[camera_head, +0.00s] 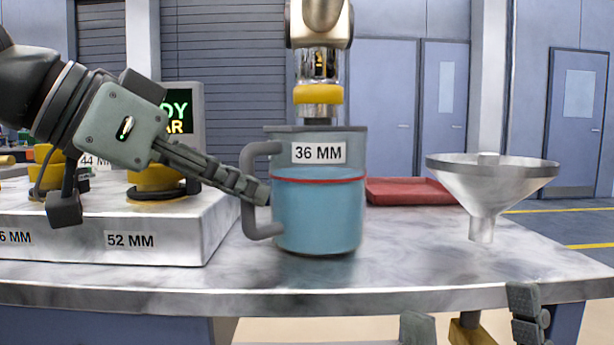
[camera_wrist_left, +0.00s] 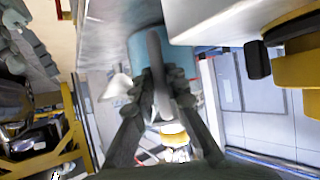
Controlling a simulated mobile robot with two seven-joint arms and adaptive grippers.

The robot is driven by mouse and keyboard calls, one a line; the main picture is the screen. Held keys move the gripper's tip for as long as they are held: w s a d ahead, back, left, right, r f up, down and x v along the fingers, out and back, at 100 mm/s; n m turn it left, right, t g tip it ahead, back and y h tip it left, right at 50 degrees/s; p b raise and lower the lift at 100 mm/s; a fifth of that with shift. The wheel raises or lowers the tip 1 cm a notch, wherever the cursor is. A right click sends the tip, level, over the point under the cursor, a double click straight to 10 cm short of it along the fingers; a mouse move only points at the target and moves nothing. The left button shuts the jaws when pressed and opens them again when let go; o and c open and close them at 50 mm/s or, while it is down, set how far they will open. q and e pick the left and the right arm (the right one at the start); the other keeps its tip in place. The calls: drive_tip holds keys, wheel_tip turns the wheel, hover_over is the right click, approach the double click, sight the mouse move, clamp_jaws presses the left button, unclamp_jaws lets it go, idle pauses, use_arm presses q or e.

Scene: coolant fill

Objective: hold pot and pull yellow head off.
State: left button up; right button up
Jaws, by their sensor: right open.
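The blue pot (camera_head: 318,215) with a grey handle, a red line and a "36 MM" label stands upright on the metal table. My left gripper (camera_head: 258,190) reaches in from the left and is shut on the handle; the left wrist view shows the handle (camera_wrist_left: 157,72) between its fingers. My right gripper (camera_head: 472,322) is open and empty, low at the front edge, partly cut off.
A metal funnel (camera_head: 490,180) stands at the right of the table (camera_head: 440,270). A red tray (camera_head: 405,191) lies behind the pot. At left, a pale block (camera_head: 180,225) labelled "52 MM" carries yellow pieces (camera_head: 157,180). The table's front right is clear.

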use_arm(q)
drive_tip(key=o, duration=0.5)
drive_tip(key=shift+o, duration=0.2)
